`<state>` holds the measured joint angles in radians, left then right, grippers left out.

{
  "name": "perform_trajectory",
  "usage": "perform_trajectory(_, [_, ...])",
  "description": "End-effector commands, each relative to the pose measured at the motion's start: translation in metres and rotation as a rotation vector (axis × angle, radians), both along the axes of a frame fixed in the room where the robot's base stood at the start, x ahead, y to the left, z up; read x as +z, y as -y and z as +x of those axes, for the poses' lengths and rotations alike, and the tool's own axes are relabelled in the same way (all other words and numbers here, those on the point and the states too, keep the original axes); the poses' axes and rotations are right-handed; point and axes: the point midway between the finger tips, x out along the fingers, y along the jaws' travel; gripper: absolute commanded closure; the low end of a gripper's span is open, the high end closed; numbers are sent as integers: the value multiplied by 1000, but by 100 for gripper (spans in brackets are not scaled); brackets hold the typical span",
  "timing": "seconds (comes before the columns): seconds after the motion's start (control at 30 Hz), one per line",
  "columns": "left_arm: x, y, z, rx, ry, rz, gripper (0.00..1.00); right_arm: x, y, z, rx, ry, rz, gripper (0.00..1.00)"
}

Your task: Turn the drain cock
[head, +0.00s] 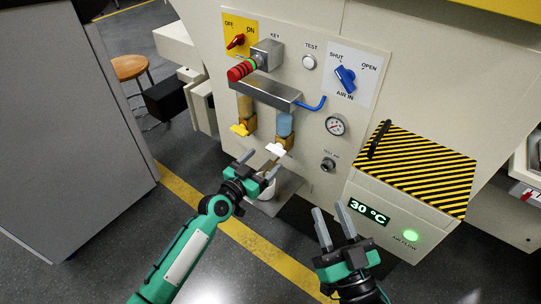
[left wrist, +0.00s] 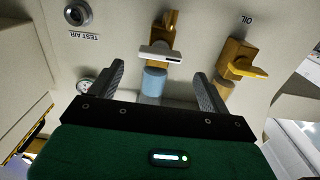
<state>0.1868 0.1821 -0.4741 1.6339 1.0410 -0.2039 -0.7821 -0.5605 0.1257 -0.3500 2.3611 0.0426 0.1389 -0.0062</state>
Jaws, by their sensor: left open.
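A brass cock with a white lever (head: 276,150) sits under a blue-filled bowl (head: 285,123) on the panel. The white lever also shows in the left wrist view (left wrist: 160,56), on its brass body (left wrist: 165,32), crosswise to it. To its left in the head view is a second cock with a yellow lever (head: 239,130); the left wrist view shows it (left wrist: 245,68) beside an "OIL" label. My left gripper (head: 262,159) is open and empty just in front of and below the white lever, apart from it. My right gripper (head: 328,207) is open and empty.
A white cup (head: 267,190) stands below the cocks, partly hidden by my left gripper. A metal block with a blue handle (head: 310,104) is above the bowls. A striped box (head: 425,165) juts out at right. A grey cabinet (head: 70,140) stands left, with open floor between.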

Motion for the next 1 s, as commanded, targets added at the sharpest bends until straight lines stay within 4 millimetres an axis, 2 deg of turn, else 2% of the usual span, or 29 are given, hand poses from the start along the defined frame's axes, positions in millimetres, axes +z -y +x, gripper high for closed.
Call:
perform_trajectory(0.1, [0,13,17,-1,-1,-3,20,10,3,0,-10,57,13,64])
perform_trajectory(0.3, [0,25,34,-1,-1,-1,20,23,7,-1,-21,127,30,64])
perform_trajectory(0.67, [-1,27,37,0,-2,1,20,26,8,-1,-23,142,33,64])
perform_trajectory(0.9, [-1,27,37,0,-1,1,65,26,8,-1,-23,141,32,64])
perform_trajectory(1.0, [-1,27,37,0,-1,0,65,26,8,-1,-23,141,32,64])
